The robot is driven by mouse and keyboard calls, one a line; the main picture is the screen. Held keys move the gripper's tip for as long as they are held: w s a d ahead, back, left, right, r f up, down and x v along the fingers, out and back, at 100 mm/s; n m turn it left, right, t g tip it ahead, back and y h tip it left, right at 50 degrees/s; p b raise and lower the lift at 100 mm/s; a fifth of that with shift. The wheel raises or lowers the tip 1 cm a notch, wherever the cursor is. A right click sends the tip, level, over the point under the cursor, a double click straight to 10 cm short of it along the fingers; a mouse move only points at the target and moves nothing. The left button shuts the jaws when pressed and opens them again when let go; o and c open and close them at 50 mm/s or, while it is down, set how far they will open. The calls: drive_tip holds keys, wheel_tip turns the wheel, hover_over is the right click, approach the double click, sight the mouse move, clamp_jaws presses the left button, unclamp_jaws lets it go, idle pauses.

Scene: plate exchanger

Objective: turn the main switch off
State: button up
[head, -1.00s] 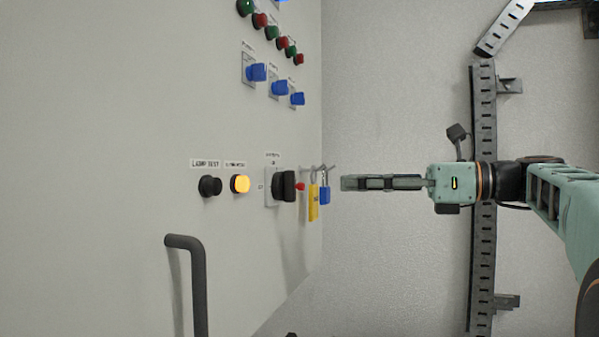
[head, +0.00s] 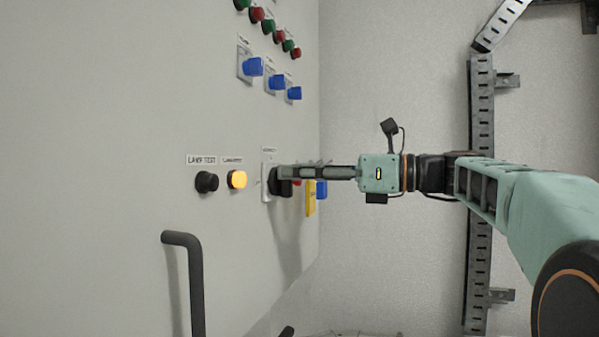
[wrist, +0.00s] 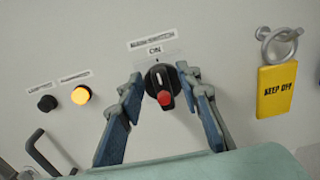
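The main switch (wrist: 160,80) is a black rotary knob with a red tip on the cabinet panel, with an "ON" label above it in the wrist view. In the head view the switch (head: 273,183) is partly covered by my fingers. My gripper (wrist: 162,108) is open, with one finger on each side of the knob and a visible gap to each in the wrist view. In the head view my gripper (head: 288,173) reaches in from the right, its fingertips at the knob. I cannot tell whether either finger touches it.
A yellow "KEEP OFF" tag (wrist: 276,90) hangs from a metal ring (wrist: 279,42) right of the switch. A blue padlock (head: 321,190) is beside it. A lit amber lamp (head: 237,180), a black button (head: 207,182) and a dark handle (head: 195,285) are to the left.

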clamp_jaws()
drive_tip(key=shift+s+n, duration=0.1)
drive_tip(key=shift+n, duration=0.3)
drive_tip(key=n, duration=0.1)
drive_tip(key=n+b, duration=0.1)
drive_tip(key=n, duration=0.1)
drive_tip(key=shift+s+a+f, duration=0.15)
drive_tip(key=shift+s, duration=0.05)
drive_tip(key=n+b, duration=0.2)
drive_tip(key=n, duration=0.2)
drive_tip(key=f+n+b, duration=0.1)
drive_tip(key=n+b, duration=0.2)
drive_tip(key=n, duration=0.2)
drive_tip(key=s+n+b, duration=0.1)
drive_tip(key=n+b, duration=0.1)
drive_tip(key=n, duration=0.2)
drive_tip(key=shift+a+f+n+b, duration=0.2)
drive_tip(key=shift+f+n+b, duration=0.1)
drive_tip(key=shift+n, duration=0.4)
